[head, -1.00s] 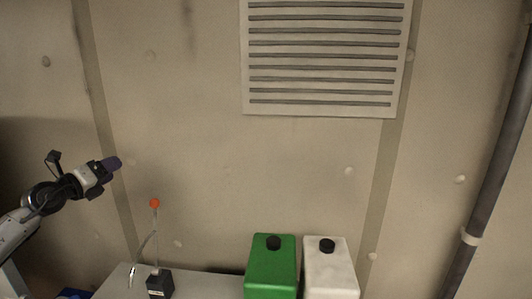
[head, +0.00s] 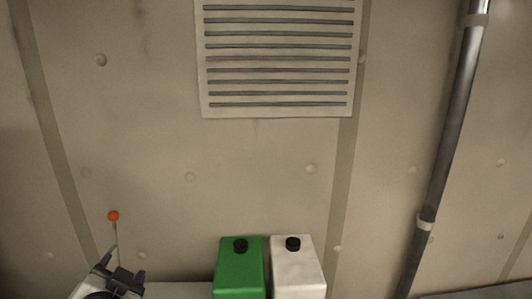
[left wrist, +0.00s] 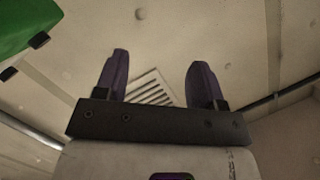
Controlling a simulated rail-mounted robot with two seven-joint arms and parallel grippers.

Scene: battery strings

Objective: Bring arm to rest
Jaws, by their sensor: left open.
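My left gripper (head: 123,267) shows at the bottom left of the head view, near the table's back edge. In the left wrist view its two purple fingers (left wrist: 160,78) stand wide apart with nothing between them. The wall and the slatted vent (left wrist: 150,90) show beyond the gap. Most of the left arm is below the head picture. My right gripper is in neither view.
A lever with an orange knob (head: 113,216) stands behind the left gripper; its base is hidden. A green canister (head: 239,275) and a white canister (head: 298,274) stand to the right. A pipe (head: 447,150) runs up the wall.

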